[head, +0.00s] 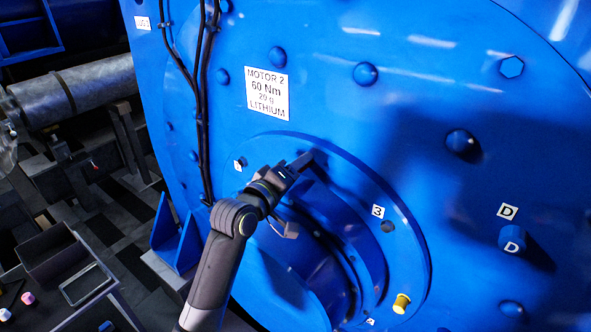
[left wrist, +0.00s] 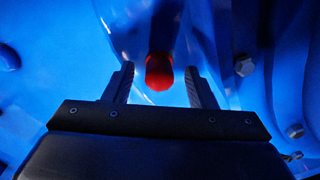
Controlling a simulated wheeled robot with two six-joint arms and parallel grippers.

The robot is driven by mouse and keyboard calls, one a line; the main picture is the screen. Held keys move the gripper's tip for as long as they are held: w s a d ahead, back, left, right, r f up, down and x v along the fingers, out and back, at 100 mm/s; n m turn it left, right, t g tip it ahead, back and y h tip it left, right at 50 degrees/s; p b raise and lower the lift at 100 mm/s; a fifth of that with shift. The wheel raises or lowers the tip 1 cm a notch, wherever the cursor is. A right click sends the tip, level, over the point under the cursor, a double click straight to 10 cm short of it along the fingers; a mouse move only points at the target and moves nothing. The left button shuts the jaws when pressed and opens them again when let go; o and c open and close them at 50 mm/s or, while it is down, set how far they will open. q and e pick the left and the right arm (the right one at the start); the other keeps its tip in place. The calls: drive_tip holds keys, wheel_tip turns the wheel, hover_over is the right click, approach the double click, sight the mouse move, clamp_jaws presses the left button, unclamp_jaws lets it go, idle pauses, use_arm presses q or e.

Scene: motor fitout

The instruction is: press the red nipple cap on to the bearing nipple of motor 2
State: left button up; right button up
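Motor 2 is a large blue housing with a white label (head: 266,94) reading MOTOR 2, 60 Nm, 20 g, LITHIUM. My left gripper (head: 306,160) is at the upper part of the round bearing flange (head: 408,237), close to its face. In the left wrist view the fingers (left wrist: 160,88) stand apart, with the red cap (left wrist: 159,72) between them and a visible gap on each side. The cap's far end runs into shadow against blue metal, so I cannot tell whether it sits on the nipple. The bearing nipple itself is hidden. My right gripper is not in view.
A yellow fitting (head: 401,303) sticks out low on the flange, and a hole lies by the label 3 (head: 378,211). Black cables (head: 204,100) run down the housing. A small table at lower left holds a dark bin (head: 50,250), a tray (head: 86,284) and a pink piece (head: 28,298).

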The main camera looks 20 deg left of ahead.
use_arm(q)
drive_tip(key=shift+s+a+b, duration=0.25)
drive_tip(key=shift+s+b, duration=0.05)
drive_tip(key=shift+s, duration=0.35)
drive_tip(key=b+v, duration=0.2)
drive_tip(key=v, duration=0.9)
drive_tip(key=shift+f, duration=0.2)
drive_tip(key=v, duration=0.5)
drive_tip(key=shift+r, duration=0.1)
